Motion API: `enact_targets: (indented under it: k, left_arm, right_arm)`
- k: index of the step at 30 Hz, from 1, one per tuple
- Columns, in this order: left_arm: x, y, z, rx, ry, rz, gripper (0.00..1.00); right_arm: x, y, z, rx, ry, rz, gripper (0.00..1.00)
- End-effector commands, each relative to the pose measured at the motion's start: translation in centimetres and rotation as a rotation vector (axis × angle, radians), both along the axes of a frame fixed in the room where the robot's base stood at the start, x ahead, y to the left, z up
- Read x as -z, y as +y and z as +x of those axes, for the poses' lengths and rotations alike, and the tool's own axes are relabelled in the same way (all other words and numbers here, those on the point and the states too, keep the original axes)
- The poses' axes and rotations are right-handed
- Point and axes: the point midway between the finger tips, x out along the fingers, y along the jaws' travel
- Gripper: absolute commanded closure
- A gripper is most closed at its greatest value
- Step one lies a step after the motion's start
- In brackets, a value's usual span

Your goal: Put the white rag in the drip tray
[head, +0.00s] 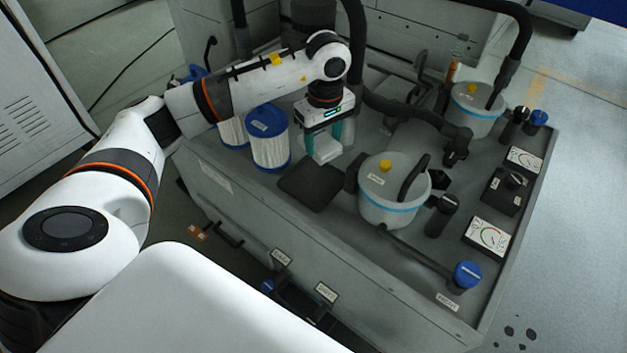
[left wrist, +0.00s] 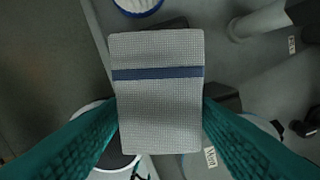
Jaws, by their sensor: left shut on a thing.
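The white rag (left wrist: 158,112) is a pale, woven, folded rectangle with a blue stripe in the left wrist view. My left gripper (head: 327,147) is shut on it, with teal fingers at both its sides. In the head view the rag (head: 324,152) hangs between the fingers, near the blue-rimmed filters. A dark, flat, square piece (head: 312,184), possibly the drip tray, lies just in front of and below the rag. In the left wrist view the rag covers most of what lies beneath. My right gripper is not in view.
Two white filters with blue rims, one at the front (head: 270,141), stand left of the rag. A grey pot (head: 394,207) with a yellow knob stands to the right. A second pot (head: 474,112), gauges (head: 488,236) and black hoses crowd the grey machine top.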

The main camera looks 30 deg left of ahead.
Motion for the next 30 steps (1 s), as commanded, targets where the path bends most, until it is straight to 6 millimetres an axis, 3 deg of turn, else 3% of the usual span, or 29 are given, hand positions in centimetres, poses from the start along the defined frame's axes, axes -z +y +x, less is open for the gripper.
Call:
enact_targets:
  k: [1, 9, 13, 21, 30]
  left_arm:
    - [2.2, 0.5, 0.4, -0.045, 0.003, -0.002, 0.90]
    - [5.1, 2.2, 1.4, -0.206, 0.009, -0.008, 0.90]
    - [6.1, 2.5, 1.6, -0.230, 0.012, -0.007, 0.90]
    - [10.7, 2.5, 1.5, -0.231, 0.013, -0.007, 0.90]
    - [13.7, 2.4, 1.5, -0.229, 0.013, -0.008, 0.90]
  right_arm:
    - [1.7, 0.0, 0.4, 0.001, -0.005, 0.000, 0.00]
    - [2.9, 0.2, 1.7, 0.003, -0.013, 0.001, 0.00]
    - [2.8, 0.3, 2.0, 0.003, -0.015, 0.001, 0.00]
    - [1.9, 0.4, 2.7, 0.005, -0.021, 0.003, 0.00]
    - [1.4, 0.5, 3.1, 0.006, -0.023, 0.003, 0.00]
